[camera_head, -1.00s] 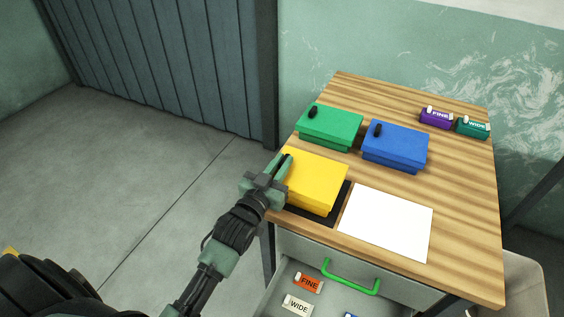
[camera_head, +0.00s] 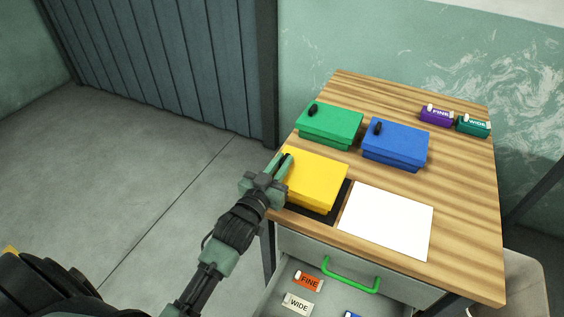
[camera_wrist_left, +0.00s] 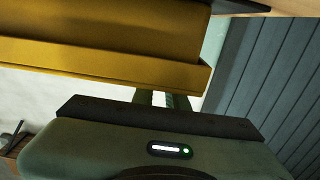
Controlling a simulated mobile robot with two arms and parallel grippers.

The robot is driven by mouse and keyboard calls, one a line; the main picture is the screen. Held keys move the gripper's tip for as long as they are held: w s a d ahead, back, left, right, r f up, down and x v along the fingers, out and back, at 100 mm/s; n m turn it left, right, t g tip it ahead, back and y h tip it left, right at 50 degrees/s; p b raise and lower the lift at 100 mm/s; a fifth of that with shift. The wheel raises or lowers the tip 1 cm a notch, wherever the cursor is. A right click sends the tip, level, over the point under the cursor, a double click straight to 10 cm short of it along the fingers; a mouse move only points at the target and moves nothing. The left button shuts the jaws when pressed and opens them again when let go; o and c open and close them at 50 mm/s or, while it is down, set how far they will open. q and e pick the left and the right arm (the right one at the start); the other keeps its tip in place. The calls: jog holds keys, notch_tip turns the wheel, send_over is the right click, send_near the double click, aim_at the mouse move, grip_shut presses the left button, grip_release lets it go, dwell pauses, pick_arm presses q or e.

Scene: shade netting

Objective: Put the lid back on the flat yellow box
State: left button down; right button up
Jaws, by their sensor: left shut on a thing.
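The flat yellow box (camera_head: 311,205) stands on a black mat (camera_head: 335,212) at the left front of the wooden table. Its yellow lid (camera_head: 318,178) lies over the top of the box; I cannot tell whether it is fully seated. My left gripper (camera_head: 283,164) is at the lid's left edge and shut on the lid; the fingertips are partly hidden. In the left wrist view the lid's rim (camera_wrist_left: 90,66) runs close past the gripper, with the box wall beyond it. My right gripper is not in view.
A green box (camera_head: 330,123) and a blue box (camera_head: 395,146), both lidded with black knobs, stand behind. A white sheet (camera_head: 387,222) lies to the right. Purple (camera_head: 436,117) and teal (camera_head: 473,127) labelled blocks stand at the back right. An open drawer (camera_head: 330,302) holds labelled blocks.

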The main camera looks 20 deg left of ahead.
pick_arm(q)
jog(key=c, duration=1.3)
grip_release()
jog(key=shift+c, duration=0.2)
jog(key=s+b, duration=0.1)
jog(key=s, duration=0.5)
jog(key=shift+s+a+f, duration=0.1)
jog(key=shift+s, duration=0.85)
